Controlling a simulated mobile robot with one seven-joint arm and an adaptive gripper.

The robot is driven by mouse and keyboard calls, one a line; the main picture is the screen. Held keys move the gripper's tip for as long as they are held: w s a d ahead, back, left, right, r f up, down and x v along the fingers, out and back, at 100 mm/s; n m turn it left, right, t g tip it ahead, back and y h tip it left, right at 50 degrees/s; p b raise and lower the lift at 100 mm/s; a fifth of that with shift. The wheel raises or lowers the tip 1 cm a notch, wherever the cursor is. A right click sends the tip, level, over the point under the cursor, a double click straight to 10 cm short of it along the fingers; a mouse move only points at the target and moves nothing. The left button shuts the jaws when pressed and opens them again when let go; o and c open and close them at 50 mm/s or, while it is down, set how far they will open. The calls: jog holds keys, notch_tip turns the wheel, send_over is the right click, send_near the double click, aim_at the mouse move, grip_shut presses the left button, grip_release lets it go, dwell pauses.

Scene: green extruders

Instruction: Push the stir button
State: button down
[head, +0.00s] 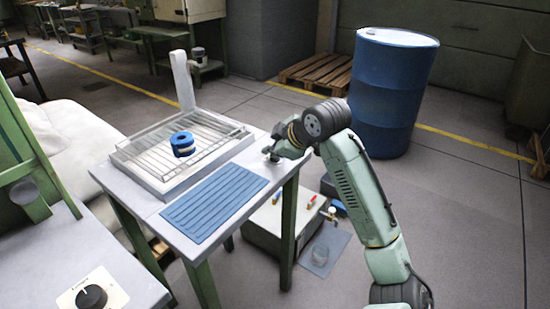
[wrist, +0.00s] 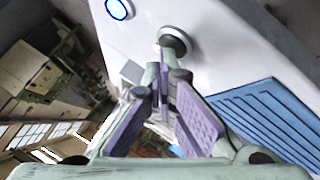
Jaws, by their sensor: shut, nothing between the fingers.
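My gripper (head: 272,157) is over the right end of the grey table (head: 150,208), close to its surface. In the wrist view my gripper (wrist: 163,66) is shut and empty, its purple-padded fingers converging at the tips. A round metal-rimmed button (wrist: 174,38) on the pale top shows just beyond the fingertips; I cannot tell if they touch it. A second round button (wrist: 118,9) with a blue ring is at the top left of that view. No stir label is readable. In the head view my gripper hides the spot under it.
A blue ribbed mat (head: 214,203) lies left of my gripper. A blue drum (head: 391,92) stands behind my arm. A black knob (head: 91,297) is on the bench at lower left.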

aim_at(273, 160)
dwell(0.4)
jog(key=shift+r+p, duration=0.3)
jog(key=shift+p, duration=0.1)
jog(key=shift+r, duration=0.1)
jog(key=shift+r+p, duration=2.3)
jog(key=shift+r, duration=0.6)
